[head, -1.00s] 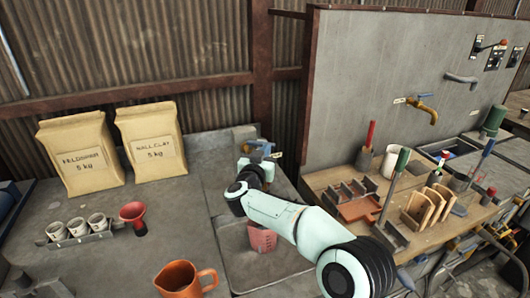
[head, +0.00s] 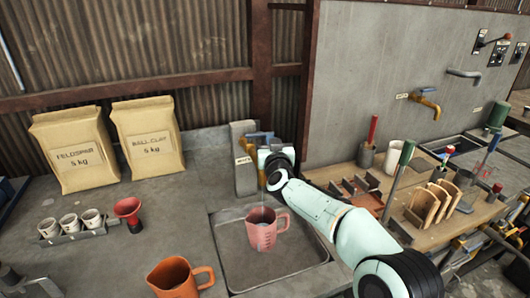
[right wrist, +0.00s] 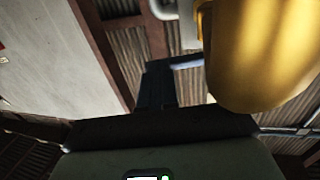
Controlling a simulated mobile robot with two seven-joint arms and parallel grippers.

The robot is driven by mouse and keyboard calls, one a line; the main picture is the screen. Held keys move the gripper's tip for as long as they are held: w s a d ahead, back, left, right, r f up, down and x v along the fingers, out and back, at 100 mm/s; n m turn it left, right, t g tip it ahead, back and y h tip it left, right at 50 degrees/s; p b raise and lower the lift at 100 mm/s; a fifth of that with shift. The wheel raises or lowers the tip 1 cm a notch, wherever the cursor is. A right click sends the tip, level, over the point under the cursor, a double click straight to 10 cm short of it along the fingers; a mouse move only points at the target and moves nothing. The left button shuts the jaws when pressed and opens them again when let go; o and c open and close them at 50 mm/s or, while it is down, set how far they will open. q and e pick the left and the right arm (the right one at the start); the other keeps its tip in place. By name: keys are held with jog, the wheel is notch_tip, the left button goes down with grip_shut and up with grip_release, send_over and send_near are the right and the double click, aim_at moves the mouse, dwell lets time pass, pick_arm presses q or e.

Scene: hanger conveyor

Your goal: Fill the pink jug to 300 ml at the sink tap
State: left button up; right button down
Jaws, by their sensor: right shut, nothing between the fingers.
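The pink jug (head: 265,237) stands upright in the sink basin (head: 300,281), its handle to the right. A thin pale stream of water (head: 263,212) falls into its mouth. Markings show on its wall, but I cannot read the level. My right gripper (head: 262,150) is shut and empty, up at the tap above the sink; my wrist hides most of the tap in the head view. In the right wrist view, the shut fingers (right wrist: 157,80) are beside a blue lever (right wrist: 182,63) and the large brass tap body (right wrist: 262,50); contact is unclear. My left gripper is not in view.
An orange jug (head: 176,280) stands on the counter left of the sink. A red funnel (head: 128,210), several small cups and two bags (head: 152,140) are further left. A cluttered tool bench (head: 430,222) and another brass tap (head: 425,101) lie right.

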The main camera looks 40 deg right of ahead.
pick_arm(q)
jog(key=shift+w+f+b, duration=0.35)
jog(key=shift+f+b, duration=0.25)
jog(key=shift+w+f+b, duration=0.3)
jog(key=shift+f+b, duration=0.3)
pick_arm(e)
jog(key=shift+w+d+n+t+y, duration=0.5)
jog(key=shift+n+y, duration=0.2)
jog(key=shift+y, duration=0.3)
jog(key=shift+d+r, duration=0.1)
jog(key=shift+d, duration=0.1)
